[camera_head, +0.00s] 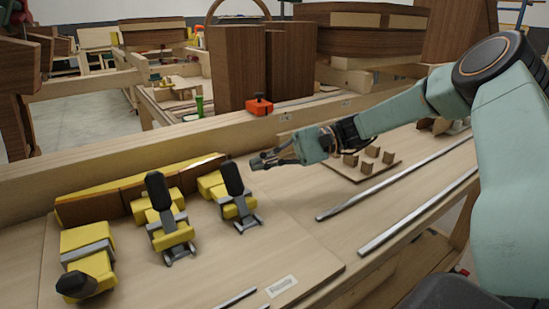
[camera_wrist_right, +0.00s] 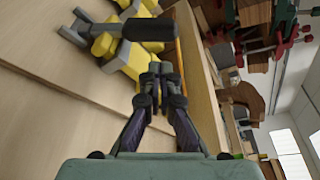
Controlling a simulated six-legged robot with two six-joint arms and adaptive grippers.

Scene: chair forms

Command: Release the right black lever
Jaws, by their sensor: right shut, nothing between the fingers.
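The right black lever (camera_head: 232,178) stands raised and tilted on its yellow and grey clamp (camera_head: 238,208). In the right wrist view a black lever (camera_wrist_right: 148,29) lies across the top, just beyond my fingertips. My right gripper (camera_head: 258,163) comes in from the right and is close to the right side of the lever's top. Its fingers (camera_wrist_right: 161,78) are together and empty in the wrist view; a small gap to the lever seems to remain. My left gripper is in neither view.
The middle black lever (camera_head: 157,190) also stands up. The left black lever (camera_head: 77,283) is folded down toward the front. A brown wooden strip (camera_head: 130,198) lies along the clamps. A board with small wooden blocks (camera_head: 362,166) and metal rails (camera_head: 400,186) lie to the right.

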